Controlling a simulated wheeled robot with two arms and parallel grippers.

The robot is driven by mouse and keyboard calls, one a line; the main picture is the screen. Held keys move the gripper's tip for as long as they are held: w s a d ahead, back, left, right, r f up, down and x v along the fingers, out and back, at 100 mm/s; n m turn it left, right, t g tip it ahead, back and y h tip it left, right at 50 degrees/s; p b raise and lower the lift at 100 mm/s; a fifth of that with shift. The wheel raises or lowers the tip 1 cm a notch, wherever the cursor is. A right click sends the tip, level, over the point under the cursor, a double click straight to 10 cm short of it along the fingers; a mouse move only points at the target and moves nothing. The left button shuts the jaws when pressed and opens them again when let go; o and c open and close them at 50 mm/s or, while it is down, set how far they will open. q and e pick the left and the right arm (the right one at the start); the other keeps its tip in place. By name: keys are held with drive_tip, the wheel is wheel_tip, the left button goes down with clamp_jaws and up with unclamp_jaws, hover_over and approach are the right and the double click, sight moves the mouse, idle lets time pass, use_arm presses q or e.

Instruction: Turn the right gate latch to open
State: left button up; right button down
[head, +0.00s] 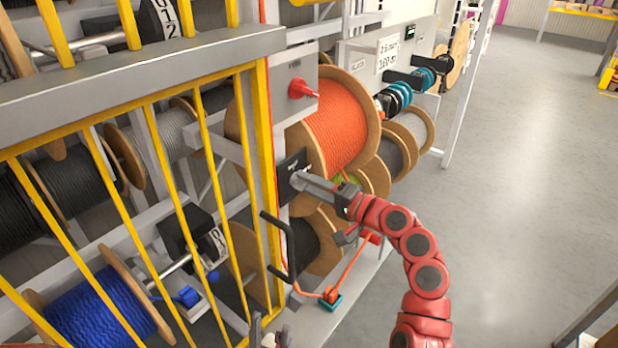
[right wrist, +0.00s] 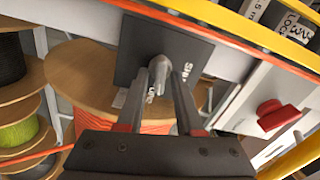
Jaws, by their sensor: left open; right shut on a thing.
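The gate latch is a grey knob (right wrist: 161,68) on a dark plate (head: 291,168) with white lettering, fixed on the right post of the yellow-barred gate (head: 262,120). The plate also shows in the right wrist view (right wrist: 128,62). My right gripper (head: 303,181), on the red arm, is at the plate and shut on the knob, with one finger on each side of it. Its fingers hide part of the knob and lettering. My left gripper (head: 272,338) is open at the bottom edge of the head view, below the latch and mostly cut off.
A black bent handle (head: 276,245) stands out from the gate below the latch. A red switch (head: 303,89) sits on a grey box above it. An orange cable reel (head: 340,122) is close behind my right gripper. The grey floor (head: 520,170) at the right is clear.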

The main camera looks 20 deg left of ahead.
drive_tip(key=shift+m+p, duration=0.65)
drive_tip(key=shift+m, duration=0.45)
drive_tip(key=shift+f, duration=0.1)
drive_tip(key=c, duration=0.9)
unclamp_jaws()
drive_tip(key=b+v, duration=0.5)
drive_tip(key=v, duration=1.2)
drive_tip(key=shift+d+b, duration=0.2)
drive_tip(key=shift+b, duration=0.1)
